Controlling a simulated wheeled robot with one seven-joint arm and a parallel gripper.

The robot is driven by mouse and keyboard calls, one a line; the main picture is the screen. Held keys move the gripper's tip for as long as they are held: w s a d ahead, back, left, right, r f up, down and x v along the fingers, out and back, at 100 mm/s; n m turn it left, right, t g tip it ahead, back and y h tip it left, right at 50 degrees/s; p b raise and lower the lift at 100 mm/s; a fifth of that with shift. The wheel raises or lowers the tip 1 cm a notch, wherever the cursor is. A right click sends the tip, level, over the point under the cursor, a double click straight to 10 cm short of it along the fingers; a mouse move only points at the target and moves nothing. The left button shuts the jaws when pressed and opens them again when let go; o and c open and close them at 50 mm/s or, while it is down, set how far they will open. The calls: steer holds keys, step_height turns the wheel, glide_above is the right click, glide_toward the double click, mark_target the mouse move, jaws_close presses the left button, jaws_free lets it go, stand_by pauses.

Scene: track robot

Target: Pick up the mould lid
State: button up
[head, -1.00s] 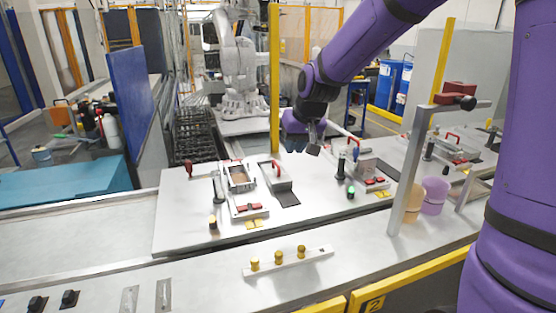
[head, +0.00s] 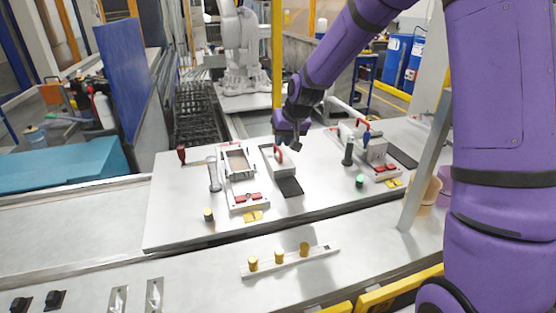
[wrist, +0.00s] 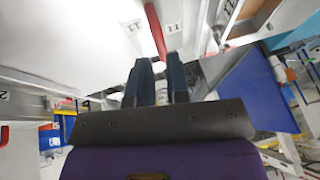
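The mould lid (head: 277,172) appears to be the pale box with a red handle (head: 279,152) on the white worktop, right of the open mould (head: 237,163). My gripper (head: 286,142) is above and beside the handle in the head view; its fingertips are small and partly hidden there. In the wrist view, my gripper (wrist: 159,63) shows two dark fingers apart with nothing between them. The red handle (wrist: 155,30) is just beyond the fingertips. I cannot tell if they touch.
A dark pad (head: 290,187) lies in front of the lid. A second station with a box (head: 375,149) is at right. A grey post (head: 425,165) stands front right, and a yellow post (head: 277,55) behind. A rail with yellow knobs (head: 290,261) lies in front.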

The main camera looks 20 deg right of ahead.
steer(key=shift+x, duration=2.4)
steer(key=shift+c, duration=0.4)
jaws_close()
steer(key=shift+r, duration=0.1)
steer(key=shift+a+r, duration=0.1)
steer(key=shift+r, duration=0.5)
steer(key=v, duration=0.2)
steer(key=shift+a+r, duration=0.25)
steer(key=shift+r, duration=0.1)
steer(key=s+a+r, duration=0.1)
steer(key=s+a, duration=0.1)
steer(key=s, duration=1.3)
steer(key=shift+r, duration=0.15)
